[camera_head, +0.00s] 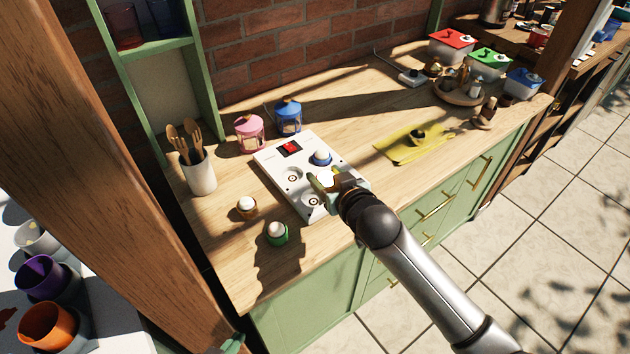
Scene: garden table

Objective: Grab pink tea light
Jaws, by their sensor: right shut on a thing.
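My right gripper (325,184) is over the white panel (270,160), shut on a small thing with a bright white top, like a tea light. The fingers cover its sides, so I cannot tell its colour. No pink tea light shows clearly elsewhere. A blue tea light (321,158) sits on the panel just behind the gripper. An orange-brown tea light (246,207) and a green tea light (277,234) stand on the wooden counter left of the panel. What looks like the tip of my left gripper (233,344) shows at the bottom edge; its jaws are not clear.
A pink lantern (249,132) and a blue lantern (288,115) stand behind the panel. A utensil cup (199,172) is at left. A yellow cloth (408,145) lies right of the panel. Lidded boxes (452,47) stand at the far right. The counter's front left is mostly clear.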

